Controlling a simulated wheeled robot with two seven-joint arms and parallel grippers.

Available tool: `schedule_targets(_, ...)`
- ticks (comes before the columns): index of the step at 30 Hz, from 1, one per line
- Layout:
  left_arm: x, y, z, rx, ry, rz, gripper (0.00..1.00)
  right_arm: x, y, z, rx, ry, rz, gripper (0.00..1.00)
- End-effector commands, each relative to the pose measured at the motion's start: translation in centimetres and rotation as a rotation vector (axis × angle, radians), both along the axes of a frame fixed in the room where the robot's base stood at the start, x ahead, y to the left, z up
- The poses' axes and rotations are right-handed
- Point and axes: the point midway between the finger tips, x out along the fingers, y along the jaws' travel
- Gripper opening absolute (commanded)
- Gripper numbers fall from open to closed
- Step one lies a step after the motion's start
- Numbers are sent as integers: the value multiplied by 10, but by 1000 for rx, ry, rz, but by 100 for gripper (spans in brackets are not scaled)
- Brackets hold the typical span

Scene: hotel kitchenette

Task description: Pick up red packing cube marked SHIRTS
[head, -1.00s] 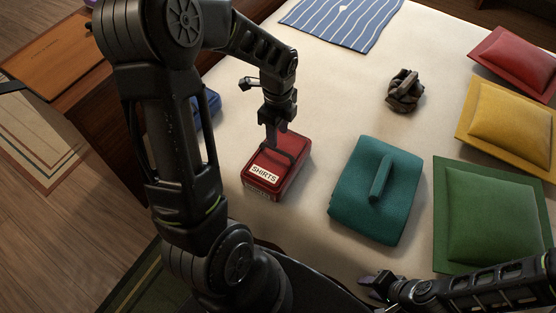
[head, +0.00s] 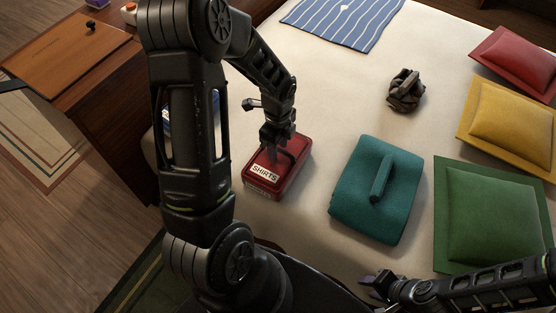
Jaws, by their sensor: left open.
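The red packing cube (head: 263,188) lies on the pale bed cover (head: 300,225), with its white SHIRTS label on the near side of the top. My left gripper (head: 277,158) is open, pointing down at the top of the cube around its dark strap handle. I cannot tell whether its fingers touch the cube or handle. My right gripper (head: 370,283) is at the bottom of the view, away from the cube, with its fingers apart and nothing between them.
A teal packing cube (head: 350,205) with a handle lies to the right. A dark bundle (head: 405,92) and a striped blue cloth (head: 345,22) lie farther back. Red (head: 518,58), yellow (head: 512,110) and green (head: 490,215) cushions line the right. A blue item (head: 178,112) is partly hidden behind my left arm.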

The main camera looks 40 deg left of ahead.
Motion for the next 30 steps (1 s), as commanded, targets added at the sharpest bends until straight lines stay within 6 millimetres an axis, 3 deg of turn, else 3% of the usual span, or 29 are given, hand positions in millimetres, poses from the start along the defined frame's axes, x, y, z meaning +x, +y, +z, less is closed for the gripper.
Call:
schedule_targets(16, 0, 0, 1, 0, -1, 1, 42, 0, 0, 0, 0, 0, 0, 36)
schedule_targets(30, 0, 0, 1, 0, -1, 1, 4, 0, 0, 0, 0, 0, 0, 36)
